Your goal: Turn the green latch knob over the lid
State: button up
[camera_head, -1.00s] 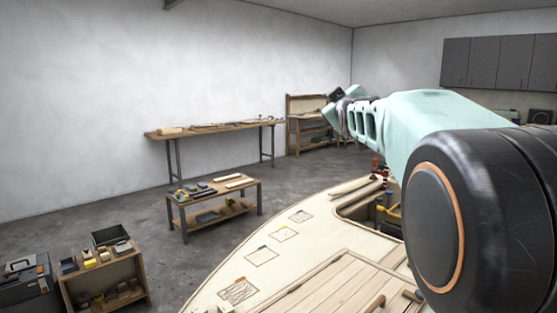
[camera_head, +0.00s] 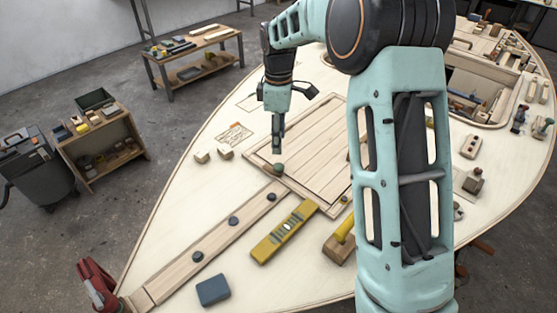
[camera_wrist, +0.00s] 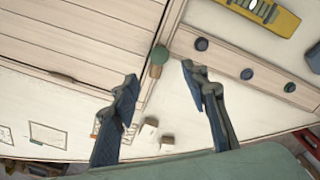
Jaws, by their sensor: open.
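The green latch knob (camera_head: 279,169) sits at the near-left edge of the planked lid (camera_head: 312,152), next to the end of a long wooden strip. In the wrist view the green knob (camera_wrist: 159,55) sits on a short wooden piece at the lid's (camera_wrist: 75,40) edge. My gripper (camera_head: 277,148) points down just above the knob in the head view. In the wrist view my gripper (camera_wrist: 158,72) is open, its two dark fingers apart, with the knob showing between and beyond the tips. Nothing is held, and I see no contact with the knob.
A yellow level (camera_head: 285,232), a blue-grey block (camera_head: 213,290) and a yellow-handled mallet (camera_head: 340,243) lie on the deck nearby. Two small wooden blocks (camera_wrist: 150,133) are close to the fingers. The wooden strip (camera_head: 215,240) carries dark round knobs.

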aim_at(279, 166)
notch_tip(279, 166, down, 10)
jog(key=shift+r, duration=0.25)
grip_shut()
dwell(0.3)
